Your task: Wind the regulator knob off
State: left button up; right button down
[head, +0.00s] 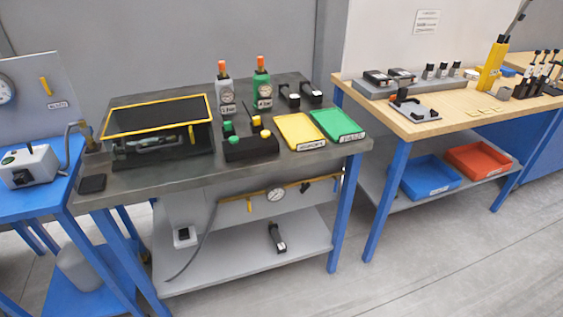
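No part labelled as the regulator knob can be made out for certain at this distance. A round gauge (275,195) with a brass-coloured pipe sits on the grey panel under the dark bench, with a yellow lever (250,205) to its left and a dark hose running down. A small white block with a black top (183,236) is at the left of that panel. Two orange-topped bottles with gauges, one grey (225,92) and one green (262,88), stand upright on the bench. Neither of my grippers is in view.
The dark bench (190,172) carries a yellow-framed box (160,115), a yellow tray (300,132) and a green tray (337,125). A blue table with a grey control box (30,165) is left, a wooden bench (440,120) right. The floor in front is clear.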

aim_at(304, 188)
jog(key=i+l, duration=0.15)
jog(key=i, duration=0.25)
jog(key=i+l, duration=0.15)
jog(key=i, duration=0.2)
jog(key=k+l, duration=0.1)
jog(key=l, duration=0.3)
jog(key=k+l, duration=0.15)
jog(key=l, duration=0.2)
jog(key=k+l, duration=0.1)
jog(key=l, duration=0.8)
jog(key=k+l, duration=0.1)
jog(key=l, duration=0.35)
jog(key=i+l+u, duration=0.1)
jog(key=i, duration=0.5)
jog(key=l, duration=0.1)
